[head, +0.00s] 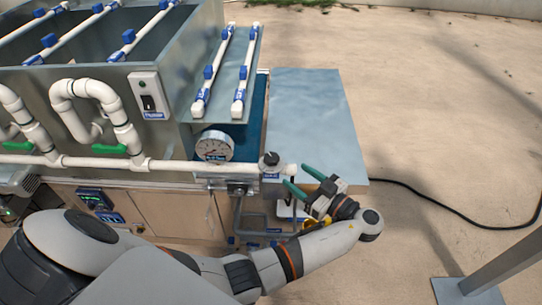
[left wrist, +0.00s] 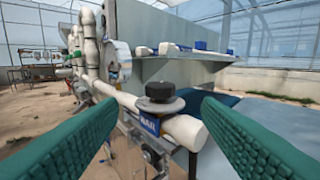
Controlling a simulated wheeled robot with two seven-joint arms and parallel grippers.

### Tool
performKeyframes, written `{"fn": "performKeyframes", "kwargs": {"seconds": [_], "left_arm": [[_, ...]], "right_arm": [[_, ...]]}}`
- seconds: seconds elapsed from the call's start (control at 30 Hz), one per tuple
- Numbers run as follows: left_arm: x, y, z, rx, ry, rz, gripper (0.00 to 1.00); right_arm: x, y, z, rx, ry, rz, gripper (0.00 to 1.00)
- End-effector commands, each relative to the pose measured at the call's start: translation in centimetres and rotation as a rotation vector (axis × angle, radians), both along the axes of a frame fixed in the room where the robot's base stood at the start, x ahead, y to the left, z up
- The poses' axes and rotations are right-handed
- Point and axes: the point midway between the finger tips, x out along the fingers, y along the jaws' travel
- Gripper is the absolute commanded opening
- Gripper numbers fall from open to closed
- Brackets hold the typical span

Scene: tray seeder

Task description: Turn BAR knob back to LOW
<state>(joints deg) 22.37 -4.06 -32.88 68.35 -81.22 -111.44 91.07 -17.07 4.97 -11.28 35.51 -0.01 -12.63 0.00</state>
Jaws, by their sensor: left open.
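The BAR knob (head: 271,158) is a small black knob on a grey round base, at the right end of the white pipe in the head view. It also shows in the left wrist view (left wrist: 159,91), above a blue label (left wrist: 149,123) that seems to read BAR. Its pointer and setting are too small to tell. My left gripper (head: 297,176) has green ribbed fingers and is open, just right of the knob in the head view. In the left wrist view the knob lies between the open fingers, farther out, and they appear apart from it. My right gripper is not in view.
A round pressure gauge (head: 214,147) stands left of the knob above the white pipe (head: 180,166). A grey-blue tabletop (head: 315,110) lies to the right behind my gripper. Green-handled valves (head: 110,149) and a switch (head: 149,98) are farther left. A black cable (head: 440,205) crosses the floor.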

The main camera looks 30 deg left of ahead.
Motion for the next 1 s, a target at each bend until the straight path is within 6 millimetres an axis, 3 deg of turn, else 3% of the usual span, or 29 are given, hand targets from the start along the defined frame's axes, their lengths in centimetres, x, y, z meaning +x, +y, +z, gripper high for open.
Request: {"fn": "performKeyframes", "kwargs": {"seconds": [0.3,0.5,0.7,0.97,1.0], "left_arm": [[1.1,6.4,0.4,0.004,0.009,0.001,0.59],[1.7,9.3,0.2,0.002,0.009,-0.001,0.59],[1.9,10.6,-0.1,0.0,0.009,-0.001,0.59],[2.0,10.6,-0.2,-0.001,0.008,-0.002,0.59],[2.0,10.6,-0.2,-0.001,0.008,-0.002,0.54]], "right_arm": [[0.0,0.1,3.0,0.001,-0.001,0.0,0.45],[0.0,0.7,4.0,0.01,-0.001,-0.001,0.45],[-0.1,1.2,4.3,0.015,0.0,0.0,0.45],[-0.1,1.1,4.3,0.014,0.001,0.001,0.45],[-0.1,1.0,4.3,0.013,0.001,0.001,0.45]]}}
